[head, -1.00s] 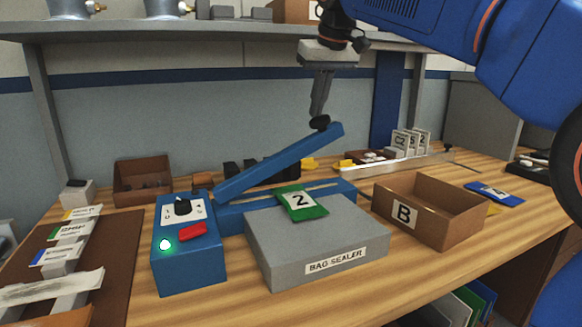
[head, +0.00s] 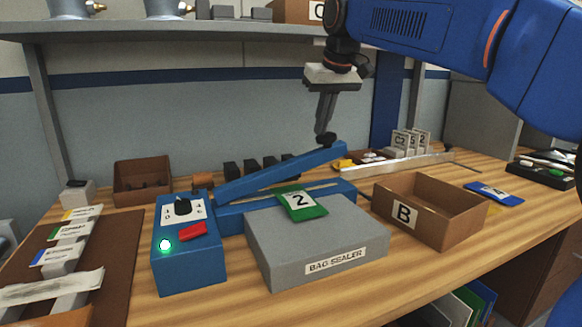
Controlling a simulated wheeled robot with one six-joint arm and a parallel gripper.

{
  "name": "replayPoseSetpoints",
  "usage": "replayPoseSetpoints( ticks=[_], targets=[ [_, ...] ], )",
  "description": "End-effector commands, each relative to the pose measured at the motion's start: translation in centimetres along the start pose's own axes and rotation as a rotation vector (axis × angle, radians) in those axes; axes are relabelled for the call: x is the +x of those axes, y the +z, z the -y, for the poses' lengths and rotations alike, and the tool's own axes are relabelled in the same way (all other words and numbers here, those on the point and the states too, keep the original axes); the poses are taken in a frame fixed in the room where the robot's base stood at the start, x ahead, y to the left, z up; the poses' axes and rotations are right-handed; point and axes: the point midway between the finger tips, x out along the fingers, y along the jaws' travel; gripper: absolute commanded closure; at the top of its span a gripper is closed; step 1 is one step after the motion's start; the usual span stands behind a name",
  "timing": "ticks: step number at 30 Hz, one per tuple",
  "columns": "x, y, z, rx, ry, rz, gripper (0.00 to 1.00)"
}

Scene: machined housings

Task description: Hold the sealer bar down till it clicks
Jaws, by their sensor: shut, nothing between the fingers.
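The blue sealer bar (head: 275,174) is tilted up, its free right end raised above the blue sealer base (head: 262,208). The blue control box (head: 188,250) at the left shows a lit green light (head: 165,245).
An open brown box marked B (head: 404,213) stands right of the sealer. A brown bin (head: 142,181) and several black blocks (head: 250,168) are behind. A shelf (head: 200,30) spans above. A blue card (head: 494,193) lies at the right.

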Motion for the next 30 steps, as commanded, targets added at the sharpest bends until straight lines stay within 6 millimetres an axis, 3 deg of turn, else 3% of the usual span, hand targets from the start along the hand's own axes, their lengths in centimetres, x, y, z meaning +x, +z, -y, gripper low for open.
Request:
replayPoseSetpoints(
  ticks=[30],
  targets=[
    [4.3, 1.8, -1.5, 0.0, 0.001, 0.001, 1.0]
  ],
)
